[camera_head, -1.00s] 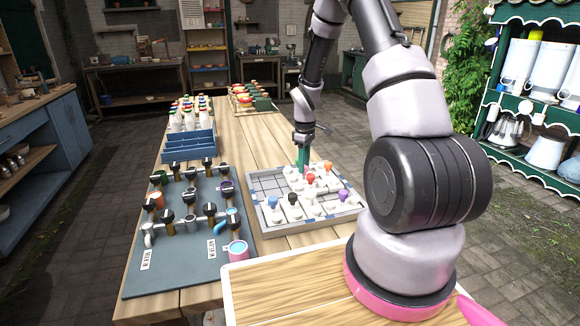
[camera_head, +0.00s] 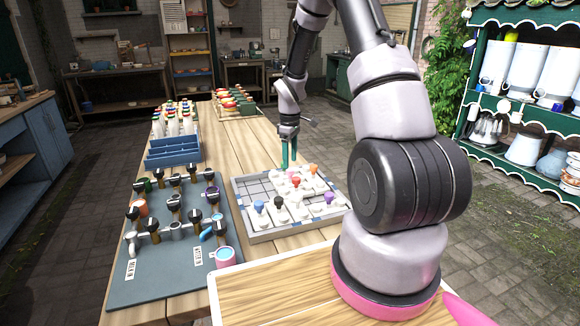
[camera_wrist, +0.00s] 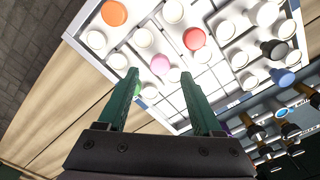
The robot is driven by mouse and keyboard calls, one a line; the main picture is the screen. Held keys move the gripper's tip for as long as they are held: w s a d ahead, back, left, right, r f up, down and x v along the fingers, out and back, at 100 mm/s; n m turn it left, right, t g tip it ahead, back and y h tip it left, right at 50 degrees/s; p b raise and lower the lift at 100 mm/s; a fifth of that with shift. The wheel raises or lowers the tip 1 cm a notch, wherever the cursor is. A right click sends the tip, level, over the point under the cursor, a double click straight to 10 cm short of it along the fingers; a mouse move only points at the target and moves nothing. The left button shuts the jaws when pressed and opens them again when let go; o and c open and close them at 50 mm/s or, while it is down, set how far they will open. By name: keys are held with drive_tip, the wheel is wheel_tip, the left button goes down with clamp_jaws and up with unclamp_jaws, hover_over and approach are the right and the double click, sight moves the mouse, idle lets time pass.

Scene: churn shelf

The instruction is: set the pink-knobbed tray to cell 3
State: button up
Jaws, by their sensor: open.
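My gripper (camera_wrist: 160,78) has two green fingers, spread apart with nothing between them. In the head view, my gripper (camera_head: 288,163) hangs over the far part of the sliding-tray board. The pink knob (camera_wrist: 160,65) shows in the wrist view just beyond the fingertips, roughly midway between them. It looks apart from both fingers. I cannot read any cell numbers.
White knobs crowd the board around a red knob (camera_wrist: 193,38), an orange one (camera_wrist: 114,12), a black one (camera_wrist: 273,50) and a blue one (camera_wrist: 283,77). A panel of taps (camera_head: 165,275) lies left, with a blue rack (camera_head: 172,157) behind. Bare wood lies right of the board.

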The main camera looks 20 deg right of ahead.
wheel_tip(320, 180, up, 7)
idle(0.3)
drive_tip(key=shift+r, duration=0.1)
wheel_tip(320, 180, up, 11)
drive_tip(key=m+t, duration=0.2)
drive_tip(key=m, duration=0.1)
hover_over(290, 170)
drive_tip(key=s+a, duration=0.1)
drive_tip(key=s, duration=0.3)
drive_tip(key=s+a+r+m+t, duration=0.2)
drive_tip(key=s+r+m, duration=0.2)
drive_tip(key=s+r, duration=0.45)
drive_tip(key=s+a+r+m+t+y, duration=0.1)
drive_tip(key=s+r+m, duration=0.2)
drive_tip(key=s, duration=0.4)
drive_tip(key=s+a+r+m+t+y, duration=0.1)
drive_tip(key=s+a+r+m+t, duration=0.1)
drive_tip(key=s+r, duration=0.3)
drive_tip(key=s+m, duration=0.1)
drive_tip(key=s, duration=0.2)
drive_tip(key=shift+s+a, duration=0.15)
drive_tip(key=shift+s, duration=0.05)
